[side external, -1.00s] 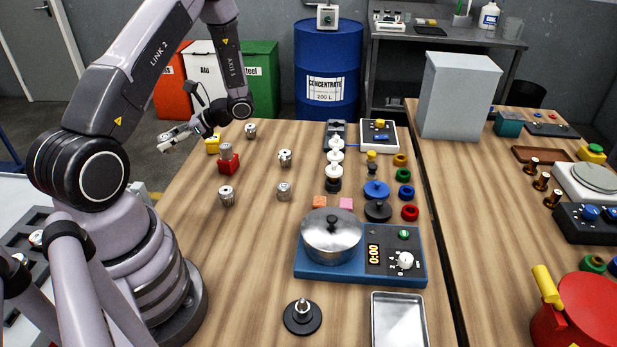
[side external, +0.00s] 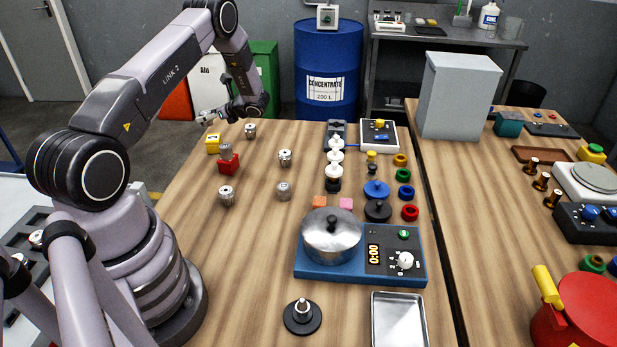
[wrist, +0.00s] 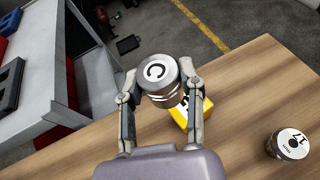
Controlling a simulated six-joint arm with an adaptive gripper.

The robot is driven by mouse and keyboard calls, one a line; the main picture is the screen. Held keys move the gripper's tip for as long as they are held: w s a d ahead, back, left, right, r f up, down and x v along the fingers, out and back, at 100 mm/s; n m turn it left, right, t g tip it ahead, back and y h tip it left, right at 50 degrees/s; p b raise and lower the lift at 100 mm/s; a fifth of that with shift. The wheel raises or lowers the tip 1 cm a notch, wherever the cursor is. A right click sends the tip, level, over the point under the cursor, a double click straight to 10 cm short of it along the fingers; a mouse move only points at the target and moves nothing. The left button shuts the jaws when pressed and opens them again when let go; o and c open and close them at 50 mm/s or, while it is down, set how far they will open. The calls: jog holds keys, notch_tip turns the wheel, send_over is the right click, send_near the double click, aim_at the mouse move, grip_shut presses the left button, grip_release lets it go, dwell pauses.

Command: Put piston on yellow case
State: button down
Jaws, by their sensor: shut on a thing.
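My gripper (wrist: 158,70) is shut on a silver cylindrical piston (wrist: 157,88) with a "C" on its top face. In the side external view my gripper (side external: 208,117) is raised at the far left end of the table, above and slightly left of the yellow case; the piston is too small to make out clearly there. The yellow case (side external: 212,144) is a small block on the table near its far left edge. In the wrist view the yellow case (wrist: 205,108) shows behind the piston and right finger, partly hidden. The piston appears apart from it.
Other pistons stand nearby, one (side external: 250,131) to the right, labelled 17 in the wrist view (wrist: 290,143). Table space between them is clear.

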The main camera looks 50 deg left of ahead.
aim_at(213, 138)
jog(key=shift+w+a+f, duration=0.3)
jog(key=shift+a+f, duration=0.1)
jog(key=shift+f, duration=0.25)
jog(key=shift+w+a+f, duration=0.3)
jog(key=shift+a+f, duration=0.1)
jog(key=shift+f, duration=1.75)
jog(key=shift+f, duration=0.1)
jog(key=c, duration=0.7)
grip_release()
